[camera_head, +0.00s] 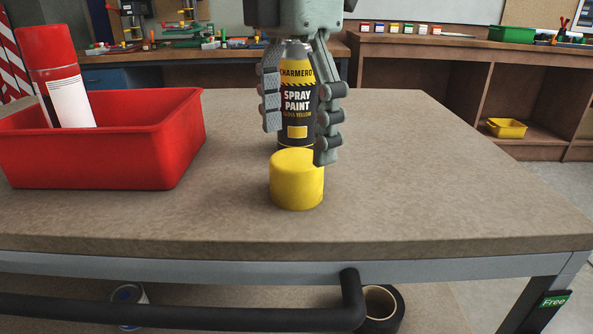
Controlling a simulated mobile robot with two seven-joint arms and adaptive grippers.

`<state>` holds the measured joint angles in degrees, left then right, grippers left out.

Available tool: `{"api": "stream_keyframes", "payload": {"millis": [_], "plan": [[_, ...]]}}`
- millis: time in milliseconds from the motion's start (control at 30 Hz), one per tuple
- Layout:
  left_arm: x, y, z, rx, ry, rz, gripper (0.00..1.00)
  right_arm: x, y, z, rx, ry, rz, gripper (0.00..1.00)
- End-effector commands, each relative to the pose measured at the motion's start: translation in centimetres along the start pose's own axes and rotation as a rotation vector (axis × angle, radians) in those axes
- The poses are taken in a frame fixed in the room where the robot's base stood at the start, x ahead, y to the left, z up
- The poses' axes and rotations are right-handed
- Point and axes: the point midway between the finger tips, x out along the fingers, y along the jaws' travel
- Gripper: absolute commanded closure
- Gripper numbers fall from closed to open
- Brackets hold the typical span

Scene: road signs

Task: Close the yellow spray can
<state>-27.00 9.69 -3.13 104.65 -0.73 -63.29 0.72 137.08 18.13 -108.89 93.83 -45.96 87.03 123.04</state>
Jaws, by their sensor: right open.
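The yellow spray can (298,88) stands upright on the table. Its label is black and yellow and reads "SPRAY PAINT". Its top is partly hidden by my gripper. The yellow cap (297,180) sits on the table in front of the can, apart from the can's top, and hides the can's foot. My right gripper (299,140) reaches down from above. Its fingers are open, one on each side of the can; I cannot tell whether they touch it. The right finger's tip is close to the cap. My left gripper is not in view.
A red bin (110,150) on the left of the table holds a red-topped spray can (62,85). The table (430,170) is bare on the right. A black tape roll (382,308) shows below the table. Workbenches with small items stand behind.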

Motion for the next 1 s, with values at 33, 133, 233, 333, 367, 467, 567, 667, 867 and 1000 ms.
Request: {"api": "stream_keyframes", "payload": {"millis": [33, 133, 233, 333, 367, 467, 567, 667, 867, 1000], "plan": [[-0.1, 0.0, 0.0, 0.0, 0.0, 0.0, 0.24, 0.2, -0.1, 0.0, 0.0, -0.001, -0.001, 0.2], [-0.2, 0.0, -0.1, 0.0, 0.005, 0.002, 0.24, 1.3, -0.2, 0.0, -0.002, -0.001, -0.003, 0.2], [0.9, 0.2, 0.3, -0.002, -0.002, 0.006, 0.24, 2.9, -0.4, -0.1, -0.002, -0.001, -0.003, 0.2], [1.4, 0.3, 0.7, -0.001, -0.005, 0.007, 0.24, 4.3, -0.4, -0.1, 0.0, 0.0, -0.003, 0.2], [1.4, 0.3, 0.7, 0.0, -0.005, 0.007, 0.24, 4.6, -0.4, -0.1, 0.0, -0.001, -0.003, 0.2], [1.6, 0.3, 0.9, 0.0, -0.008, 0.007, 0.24, 5.1, -0.3, -0.1, -0.001, 0.0, 0.0, 0.2], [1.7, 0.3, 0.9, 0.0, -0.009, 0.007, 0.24, 5.2, -0.3, -0.1, 0.0, -0.001, 0.0, 0.2], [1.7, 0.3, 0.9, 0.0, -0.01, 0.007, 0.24, 5.2, -0.3, -0.1, 0.0, -0.001, 0.0, 0.2], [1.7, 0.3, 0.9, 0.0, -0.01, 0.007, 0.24, 5.2, -0.3, -0.1, 0.0, 0.0, 0.0, 0.29], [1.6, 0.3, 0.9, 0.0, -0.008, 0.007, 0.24, 5.2, -0.3, -0.1, 0.0, 0.0, 0.0, 0.46]]}}
